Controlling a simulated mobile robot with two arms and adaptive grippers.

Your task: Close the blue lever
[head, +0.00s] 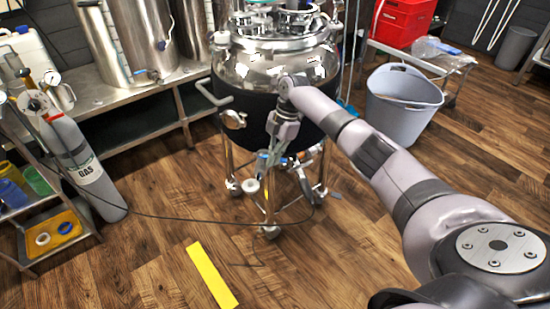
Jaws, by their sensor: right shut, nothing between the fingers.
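A steel kettle with a black jacket (245,112) stands on legs at the centre. Below it is a valve with a blue lever (263,161) and a white round outlet. My right arm reaches in from the lower right. My right gripper (276,150) points down beneath the kettle's front, right at the valve. Its fingers are shut with nothing between them and partly cover the lever. Whether they touch the lever, and the lever's exact angle, I cannot tell. My left gripper is out of view.
A grey gas cylinder (85,170) stands at the left, with a thin black hose (175,217) running across to the kettle legs. A grey tub (402,105) is at the right. A yellow strip (212,276) marks the open wooden floor in front.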

